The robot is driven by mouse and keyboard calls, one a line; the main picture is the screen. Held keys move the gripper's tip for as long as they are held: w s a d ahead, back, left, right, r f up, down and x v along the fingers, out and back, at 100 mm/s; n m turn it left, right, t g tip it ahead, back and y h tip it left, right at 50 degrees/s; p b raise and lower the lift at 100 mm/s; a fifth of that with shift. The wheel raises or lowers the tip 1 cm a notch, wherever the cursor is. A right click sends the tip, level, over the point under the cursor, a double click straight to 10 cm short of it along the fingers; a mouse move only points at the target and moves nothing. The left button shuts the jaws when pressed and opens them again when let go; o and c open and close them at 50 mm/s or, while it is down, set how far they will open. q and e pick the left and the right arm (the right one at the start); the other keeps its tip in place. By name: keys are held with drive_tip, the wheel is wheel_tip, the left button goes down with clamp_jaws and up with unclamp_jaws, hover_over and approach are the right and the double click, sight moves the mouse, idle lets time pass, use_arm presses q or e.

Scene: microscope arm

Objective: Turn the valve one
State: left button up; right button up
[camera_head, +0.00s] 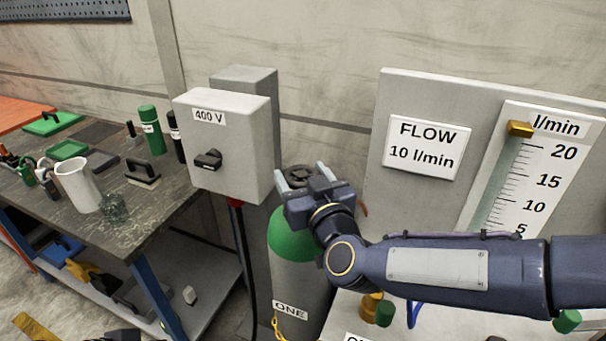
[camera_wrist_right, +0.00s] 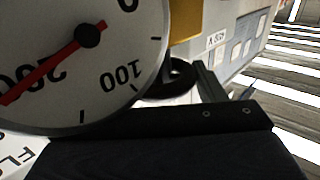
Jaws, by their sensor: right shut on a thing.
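The green-topped grey cylinder (camera_head: 288,235) labelled ONE (camera_head: 290,311) stands right of the switch box. Its dark round valve wheel (camera_head: 299,172) is at the top, partly hidden by my right gripper (camera_head: 303,179). The gripper is shut on the valve wheel, which also shows as a dark ring in the right wrist view (camera_wrist_right: 172,82). A white round gauge (camera_wrist_right: 110,70) with a red needle fills the upper left of that view. The flow scale (camera_head: 520,180) has a gold block (camera_head: 520,128) at its top.
The grey 400 V box (camera_head: 228,140) is close left of the cylinder. A FLOW 10 l/min sign (camera_head: 427,145) is on the board (camera_head: 390,110) at right. The workbench (camera_head: 130,225) at left holds a white beaker (camera_head: 77,186), a green bottle (camera_head: 152,130) and tools.

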drive_tip(key=m+h, duration=0.1)
drive_tip(key=h, duration=0.1)
drive_tip(key=m+h+p, duration=0.1)
drive_tip(key=h, duration=0.1)
drive_tip(key=m+t+h, duration=0.1)
drive_tip(key=m+h, duration=0.1)
drive_tip(key=shift+a+p, duration=0.3)
drive_tip(key=shift+a, duration=0.05)
drive_tip(key=m+h, duration=0.2)
drive_tip(key=h, duration=0.1)
drive_tip(key=m+g+h+p, duration=0.1)
drive_tip(key=m+h, duration=0.1)
drive_tip(key=h, duration=0.2)
drive_tip(key=shift+m+g+h+p, duration=0.3)
drive_tip(key=m+g+h+p, duration=0.1)
drive_tip(key=m+g+h, duration=0.1)
drive_tip(key=m+g+h+p, duration=0.1)
drive_tip(key=m+h, duration=0.1)
drive_tip(key=h, duration=0.1)
drive_tip(key=shift+w+a+r+g+h, duration=0.1)
drive_tip(key=shift+a+g+h, duration=0.05)
drive_tip(key=shift+g+h, duration=0.2)
drive_tip(key=shift+w+m+g+h+p, duration=0.1)
drive_tip(key=shift+m+g+h+p, duration=1.1)
drive_tip(key=shift+m+g, duration=0.6)
drive_tip(key=shift+g, duration=0.35)
drive_tip(key=o, duration=1)
